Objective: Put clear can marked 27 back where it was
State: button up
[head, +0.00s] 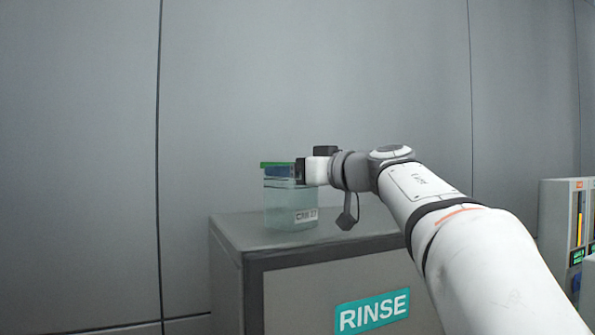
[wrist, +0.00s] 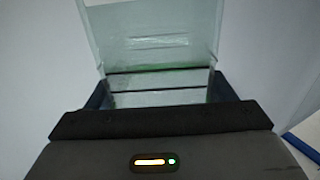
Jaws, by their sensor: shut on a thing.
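The clear can (head: 291,208) is a pale greenish see-through box with a label that seems to read "CAN 27". It stands upright on, or just above, the top of the RINSE cabinet (head: 230,229); I cannot tell if it touches. A green and blue part (head: 277,169) shows at its top. My gripper (head: 301,171) reaches in from the right and is shut on the can near its top. In the wrist view the can's clear wall (wrist: 155,45) rises beyond the jaws, and its lower part is hidden by my gripper.
The cabinet top has free room in front of the can and to its right. A grey panel unit with coloured bars (head: 577,225) stands at the far right. A plain grey wall (head: 310,80) is close behind.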

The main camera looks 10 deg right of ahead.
jog(key=shift+f, duration=0.15)
jog(key=o, duration=1.9)
jog(key=b+v, duration=0.3)
jog(key=v, duration=0.9)
jog(key=shift+r, duration=0.2)
jog(key=shift+f, duration=0.1)
